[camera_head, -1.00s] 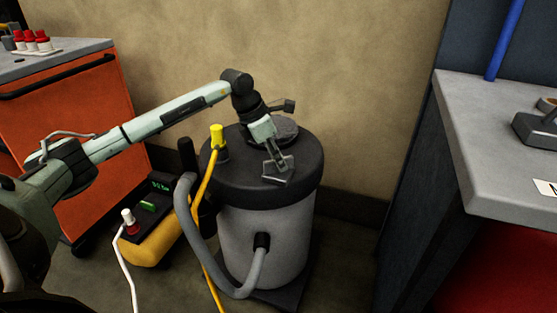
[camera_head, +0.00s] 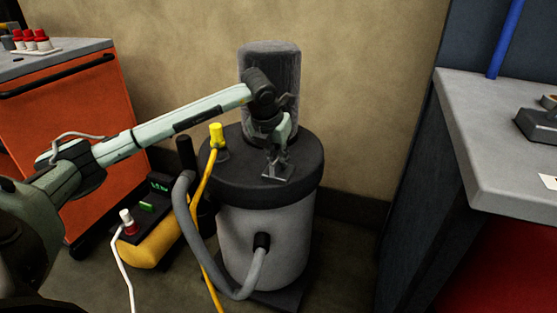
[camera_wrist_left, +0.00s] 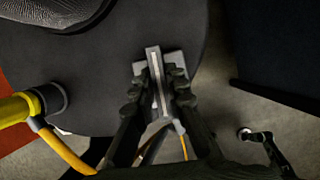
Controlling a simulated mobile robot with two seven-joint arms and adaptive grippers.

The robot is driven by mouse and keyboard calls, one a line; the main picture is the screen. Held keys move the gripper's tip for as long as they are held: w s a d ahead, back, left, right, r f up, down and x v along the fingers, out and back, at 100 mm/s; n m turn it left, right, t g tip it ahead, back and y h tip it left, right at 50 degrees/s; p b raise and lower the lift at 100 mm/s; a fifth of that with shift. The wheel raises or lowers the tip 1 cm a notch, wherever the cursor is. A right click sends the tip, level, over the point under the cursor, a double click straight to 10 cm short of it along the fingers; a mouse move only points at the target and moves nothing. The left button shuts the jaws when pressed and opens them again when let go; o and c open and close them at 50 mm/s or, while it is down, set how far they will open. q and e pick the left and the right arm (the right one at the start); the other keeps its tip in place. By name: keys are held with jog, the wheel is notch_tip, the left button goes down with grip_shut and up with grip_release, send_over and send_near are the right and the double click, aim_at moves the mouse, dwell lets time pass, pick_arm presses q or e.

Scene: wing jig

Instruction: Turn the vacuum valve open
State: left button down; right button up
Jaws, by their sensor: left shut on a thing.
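A grey metal handle (camera_head: 278,174) with a flat plate sits at the front of the black lid (camera_head: 308,178) of a grey drum (camera_head: 283,232). I take it for the vacuum valve; no marking tells whether it is open. My left gripper (camera_head: 277,158) reaches down to it from above. In the left wrist view, the fingers (camera_wrist_left: 158,92) are shut on the upright bar of the grey handle (camera_wrist_left: 154,62), one on each side. The fingers hide part of the handle. My right gripper is not in view.
A tall dark cylinder (camera_head: 286,75) stands at the back of the lid, behind my wrist. A yellow fitting (camera_head: 216,135) with a hose is left of my gripper. A yellow unit (camera_head: 150,243) stands left of the drum. A grey table (camera_head: 477,150) is at the right.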

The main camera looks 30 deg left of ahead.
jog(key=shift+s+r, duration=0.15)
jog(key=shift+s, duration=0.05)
pick_arm(q)
jog(key=shift+n, duration=0.3)
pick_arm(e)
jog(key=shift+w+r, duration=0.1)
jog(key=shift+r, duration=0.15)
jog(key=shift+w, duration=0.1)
pick_arm(q)
jog(key=c, duration=1.5)
grip_release()
jog(key=shift+c, duration=0.2)
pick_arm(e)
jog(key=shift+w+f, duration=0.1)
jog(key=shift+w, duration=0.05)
pick_arm(q)
jog(key=v, duration=1.2)
jog(key=shift+w+d, duration=0.1)
jog(key=shift+d, duration=0.05)
